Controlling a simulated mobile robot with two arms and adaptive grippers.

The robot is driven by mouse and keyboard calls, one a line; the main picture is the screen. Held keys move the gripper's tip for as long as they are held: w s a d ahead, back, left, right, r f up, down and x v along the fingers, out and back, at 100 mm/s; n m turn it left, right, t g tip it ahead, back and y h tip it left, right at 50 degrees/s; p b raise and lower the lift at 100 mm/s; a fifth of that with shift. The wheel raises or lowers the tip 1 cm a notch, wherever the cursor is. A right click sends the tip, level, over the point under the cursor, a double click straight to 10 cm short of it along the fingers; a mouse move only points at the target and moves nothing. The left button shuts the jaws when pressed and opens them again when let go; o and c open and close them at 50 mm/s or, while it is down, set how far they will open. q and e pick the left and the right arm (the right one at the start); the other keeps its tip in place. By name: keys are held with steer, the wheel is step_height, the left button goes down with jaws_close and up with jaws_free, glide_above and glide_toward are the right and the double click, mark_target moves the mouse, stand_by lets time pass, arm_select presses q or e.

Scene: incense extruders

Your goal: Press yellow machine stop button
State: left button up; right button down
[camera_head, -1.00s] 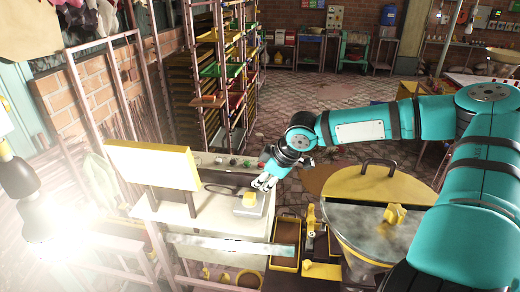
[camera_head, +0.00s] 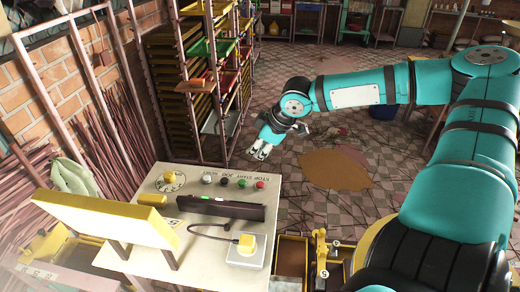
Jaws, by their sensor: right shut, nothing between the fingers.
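A pale control panel (camera_head: 200,205) of the machine carries a row of small buttons along its far edge. The red button (camera_head: 260,184) is at the right end, then green (camera_head: 242,183), black (camera_head: 224,182) and white (camera_head: 207,179) to the left. Small lettering, including what looks like STOP and START, runs beside the row. My right gripper (camera_head: 258,154) is shut and empty. It appears just beyond the panel's far edge, above the red button in the picture and apart from it. My left gripper is out of view.
A yellow knob on a dial (camera_head: 170,178), a black bar (camera_head: 220,208) and a grey box with a yellow button (camera_head: 246,244) are on the panel. A yellow-edged board (camera_head: 105,215) stands at its near left. A tray rack (camera_head: 195,80) stands behind.

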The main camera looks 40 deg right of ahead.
steer(key=shift+f+b, duration=1.2)
steer(key=shift+f, duration=0.2)
steer(key=b, duration=0.5)
glide_above(257, 183)
step_height(257, 183, down, 6)
steer(key=shift+d+r, duration=0.1)
steer(key=shift+r, duration=0.1)
steer(key=shift+f+b, duration=0.3)
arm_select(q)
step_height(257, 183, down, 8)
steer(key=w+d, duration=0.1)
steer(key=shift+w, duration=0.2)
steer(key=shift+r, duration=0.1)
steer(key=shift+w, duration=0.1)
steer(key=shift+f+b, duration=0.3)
arm_select(e)
steer(key=shift+f, duration=0.4)
